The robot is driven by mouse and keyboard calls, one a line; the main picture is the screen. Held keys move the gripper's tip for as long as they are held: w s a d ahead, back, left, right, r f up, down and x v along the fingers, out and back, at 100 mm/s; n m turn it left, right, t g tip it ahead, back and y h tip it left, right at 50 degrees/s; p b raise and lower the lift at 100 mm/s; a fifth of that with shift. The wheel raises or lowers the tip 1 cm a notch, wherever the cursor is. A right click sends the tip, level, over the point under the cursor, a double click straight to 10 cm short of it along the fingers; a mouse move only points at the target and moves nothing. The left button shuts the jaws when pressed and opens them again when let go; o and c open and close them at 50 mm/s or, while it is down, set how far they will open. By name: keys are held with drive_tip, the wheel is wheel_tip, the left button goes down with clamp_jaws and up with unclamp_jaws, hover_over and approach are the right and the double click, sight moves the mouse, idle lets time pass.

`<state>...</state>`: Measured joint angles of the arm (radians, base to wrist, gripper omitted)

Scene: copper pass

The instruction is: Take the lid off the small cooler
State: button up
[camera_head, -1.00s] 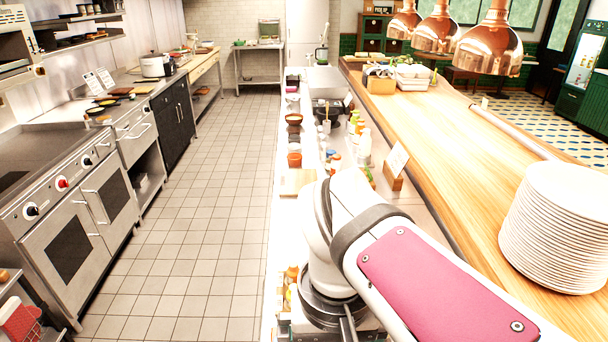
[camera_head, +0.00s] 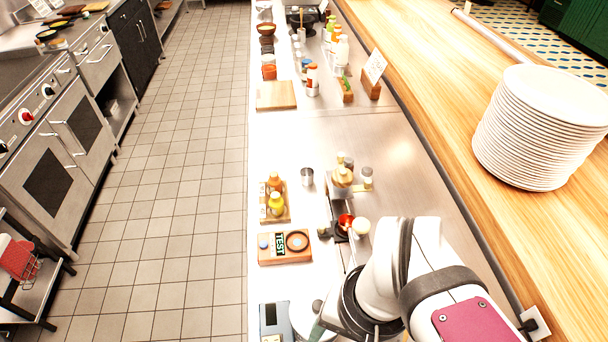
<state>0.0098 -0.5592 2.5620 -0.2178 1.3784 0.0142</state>
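I cannot make out a small cooler for certain. A red box-like thing with a pale part beside it (camera_head: 18,258) sits on a rack at the far left edge, partly cut off by the frame; I cannot tell whether it is the cooler or whether it has a lid. My white arm with its pink panel reaches in from the lower right over the steel counter (camera_head: 300,145). Its end is hidden or outside the picture, and I cannot make out my gripper's fingers.
A wooden tray with bottles (camera_head: 275,200), a wooden box marked TEST (camera_head: 285,247), a steel cup (camera_head: 307,177) and spice jars (camera_head: 343,176) stand near my arm. A stack of plates (camera_head: 540,125) stands on the wooden ledge (camera_head: 440,90). The tiled aisle (camera_head: 180,150) is clear.

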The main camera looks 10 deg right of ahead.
wheel_tip(320, 180, up, 4)
drive_tip(key=n+g+h, duration=0.1)
drive_tip(key=n+h, duration=0.2)
drive_tip(key=n, duration=1.1)
hover_over(318, 304)
drive_tip(key=a, duration=0.1)
drive_tip(key=shift+n, duration=0.3)
drive_tip(key=f, duration=1.5)
drive_tip(key=shift+d+f, duration=0.1)
drive_tip(key=shift+d, duration=0.3)
clamp_jaws()
